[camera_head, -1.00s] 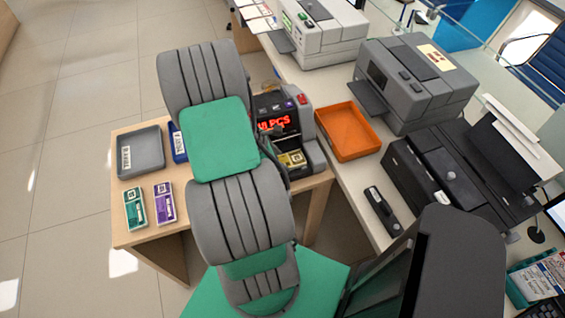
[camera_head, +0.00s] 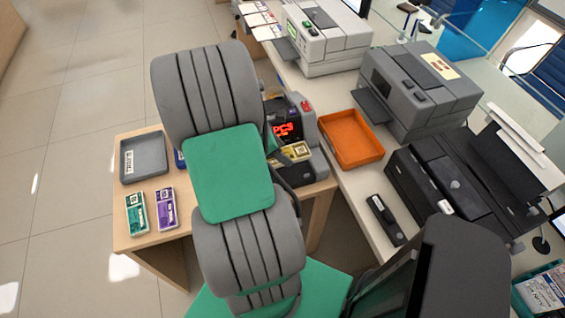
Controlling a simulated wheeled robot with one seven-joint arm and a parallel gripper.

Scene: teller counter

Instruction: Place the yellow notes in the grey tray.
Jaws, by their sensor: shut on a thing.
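The yellow notes (camera_head: 297,151) show as a small yellow bundle in front of the dark note counter (camera_head: 309,125) with the red display. My gripper (camera_head: 281,158) is at the left end of the notes, mostly hidden behind my arm. It is shut on the notes, which appear raised in the counter's front opening. Whether they still touch the counter cannot be told. The grey tray (camera_head: 150,150) lies on the wooden table to the left, with a white label at its left side. No notes show in it.
Green notes (camera_head: 136,214) and purple notes (camera_head: 166,208) lie in front of the grey tray. An orange tray (camera_head: 352,138) and grey and black machines stand on the counter to the right.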

